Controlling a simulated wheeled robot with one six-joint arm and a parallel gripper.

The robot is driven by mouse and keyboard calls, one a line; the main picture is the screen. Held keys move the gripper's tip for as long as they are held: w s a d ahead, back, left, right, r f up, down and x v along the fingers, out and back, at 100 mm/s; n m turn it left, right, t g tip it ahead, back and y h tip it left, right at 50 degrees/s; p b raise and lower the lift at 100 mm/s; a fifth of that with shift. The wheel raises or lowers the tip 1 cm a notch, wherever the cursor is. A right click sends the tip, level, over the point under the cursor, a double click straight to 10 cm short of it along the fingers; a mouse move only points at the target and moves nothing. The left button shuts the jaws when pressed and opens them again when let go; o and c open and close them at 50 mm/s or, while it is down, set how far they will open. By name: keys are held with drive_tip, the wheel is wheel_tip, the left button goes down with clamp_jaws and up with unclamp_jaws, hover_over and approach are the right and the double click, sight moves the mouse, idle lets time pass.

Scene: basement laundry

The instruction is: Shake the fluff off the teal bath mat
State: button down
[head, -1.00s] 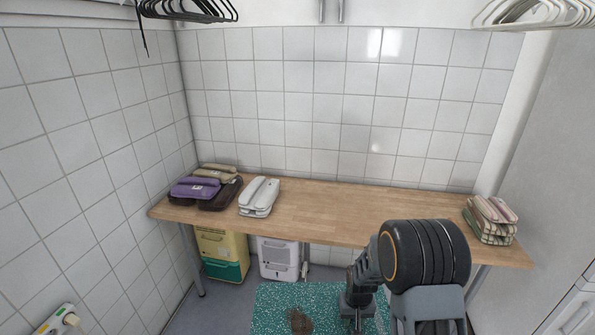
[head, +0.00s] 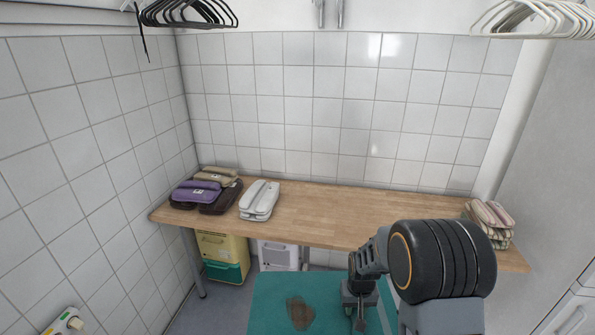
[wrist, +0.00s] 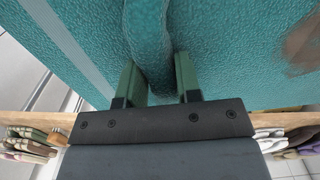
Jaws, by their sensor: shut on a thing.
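The teal bath mat (head: 272,300) hangs in front of the table at the bottom of the head view, its lower part cut off by the frame. It has a brown patch near its middle and a pale stripe toward the right. No white specks show on its visible surface now. My gripper (head: 359,318) is at the mat, right of the brown patch. In the wrist view, the green fingers of my gripper (wrist: 157,78) are closed on a raised fold of the mat (wrist: 230,60).
A wooden table (head: 330,215) spans the back wall, with folded purple and brown cloths (head: 205,190), a white folded stack (head: 259,199) and a striped stack (head: 490,222). A yellow-and-green container (head: 222,257) and a white container (head: 278,255) stand underneath. Hangers (head: 188,14) hang above.

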drive_tip(key=shift+s+f, duration=0.6)
drive_tip(key=shift+f, duration=0.2)
drive_tip(key=f, duration=0.3)
drive_tip(key=shift+w+f, duration=0.2)
drive_tip(key=shift+f, duration=0.05)
drive_tip(key=r, duration=0.3)
drive_tip(key=w+r, duration=0.1)
drive_tip(key=r, duration=0.1)
drive_tip(key=shift+r, duration=0.25)
drive_tip(key=shift+s+f, duration=0.65)
drive_tip(key=shift+s, duration=0.05)
drive_tip(key=f, duration=0.4)
drive_tip(key=shift+w+f, duration=0.15)
drive_tip(key=shift+w, duration=0.15)
drive_tip(key=shift+w+f, duration=0.1)
